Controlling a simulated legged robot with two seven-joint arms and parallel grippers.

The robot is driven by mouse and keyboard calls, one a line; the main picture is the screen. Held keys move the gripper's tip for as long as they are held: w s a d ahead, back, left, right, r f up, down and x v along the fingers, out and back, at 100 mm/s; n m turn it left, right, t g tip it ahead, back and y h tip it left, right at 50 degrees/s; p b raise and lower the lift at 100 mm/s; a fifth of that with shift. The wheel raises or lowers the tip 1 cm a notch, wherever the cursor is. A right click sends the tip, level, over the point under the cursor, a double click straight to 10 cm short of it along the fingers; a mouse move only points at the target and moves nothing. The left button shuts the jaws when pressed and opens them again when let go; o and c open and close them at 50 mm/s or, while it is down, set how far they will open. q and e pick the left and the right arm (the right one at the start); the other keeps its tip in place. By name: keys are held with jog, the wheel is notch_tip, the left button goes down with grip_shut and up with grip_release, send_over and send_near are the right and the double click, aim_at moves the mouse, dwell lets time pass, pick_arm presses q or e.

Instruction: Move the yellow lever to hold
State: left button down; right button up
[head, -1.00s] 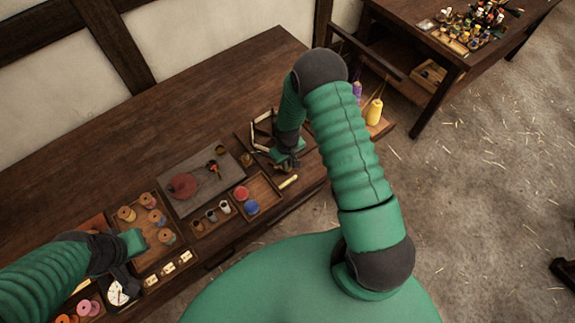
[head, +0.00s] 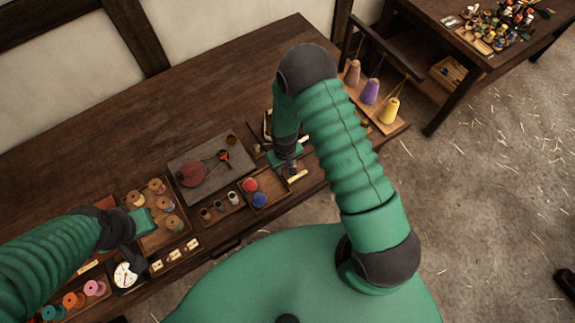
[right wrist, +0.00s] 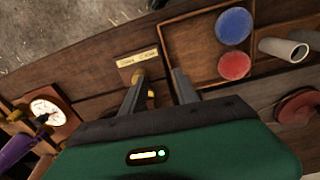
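My right gripper (head: 285,161) is over the front of the bench, right of a tray with red and blue discs. In the right wrist view its two fingers (right wrist: 158,84) stand apart, pointing at a small lettered plate (right wrist: 138,62). A small yellowish piece (right wrist: 150,94) shows close beside the left finger; I cannot tell whether it is the yellow lever. The lever's position is not clear in either view.
The spool tray (head: 141,245) and a white dial (head: 125,275) lie near my left arm. The disc tray (right wrist: 204,74) is beside my right gripper. Yarn cones, the yellow one (head: 390,110) included, stand at the bench's right end. The back of the bench (head: 110,130) is clear.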

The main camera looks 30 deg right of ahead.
jog(key=shift+w, duration=0.25)
jog(key=shift+d+r, duration=0.1)
jog(key=shift+d, duration=0.05)
jog(key=shift+w+r+p, duration=0.15)
jog(key=shift+r+p, duration=0.1)
jog(key=shift+p, duration=0.1)
notch_tip(320, 180, up, 6)
jog(key=p, duration=0.4)
jog(key=shift+d+p, duration=0.15)
jog(key=shift+p, duration=0.25)
jog(key=shift+r, duration=0.1)
